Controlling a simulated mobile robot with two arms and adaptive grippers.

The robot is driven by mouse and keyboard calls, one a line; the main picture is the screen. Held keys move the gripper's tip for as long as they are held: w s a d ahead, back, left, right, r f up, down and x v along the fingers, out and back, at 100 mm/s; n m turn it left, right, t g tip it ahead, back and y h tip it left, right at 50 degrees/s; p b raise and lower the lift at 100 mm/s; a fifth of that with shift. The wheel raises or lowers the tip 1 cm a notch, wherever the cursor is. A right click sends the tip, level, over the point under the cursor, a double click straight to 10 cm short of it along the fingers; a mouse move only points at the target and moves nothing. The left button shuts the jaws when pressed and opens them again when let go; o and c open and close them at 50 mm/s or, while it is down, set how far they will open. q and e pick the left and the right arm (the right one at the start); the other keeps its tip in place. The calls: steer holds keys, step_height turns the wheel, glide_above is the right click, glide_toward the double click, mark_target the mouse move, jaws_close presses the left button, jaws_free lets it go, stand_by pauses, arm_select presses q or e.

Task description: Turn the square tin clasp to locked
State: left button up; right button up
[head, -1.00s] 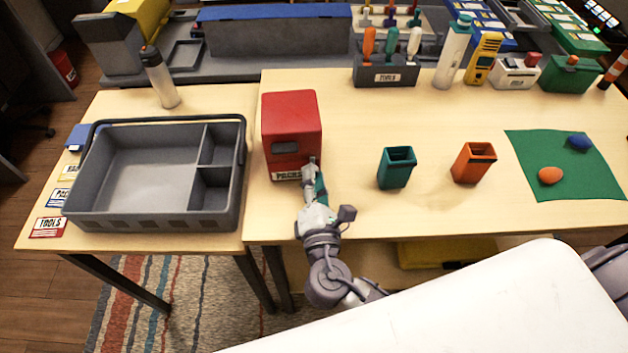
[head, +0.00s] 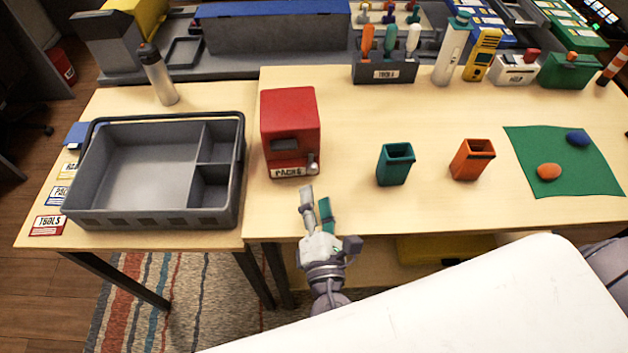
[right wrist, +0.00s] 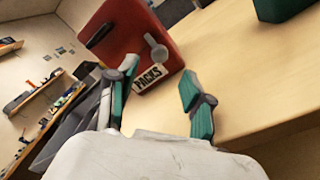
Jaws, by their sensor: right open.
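The square tin is the red box (head: 290,112) on the table, with a dark slot in its front and a label reading PACKS. Its clasp (head: 313,164) is a small grey lever at the lower right of the front. In the right wrist view the red tin (right wrist: 137,42) shows its grey clasp (right wrist: 157,50) slanting, with a round knob at one end. My right gripper (head: 316,194) is open and empty, just in front of the tin at the table's front edge, apart from the clasp. My left gripper is not in view.
A grey divided tote (head: 135,217) stands left of the tin. A teal cup (head: 394,168) and an orange cup (head: 472,162) stand to the right. A green mat (head: 600,178) lies farther right. The table between the tin and the teal cup is clear.

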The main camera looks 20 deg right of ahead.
steer(key=v, duration=0.6)
stand_by(0.5)
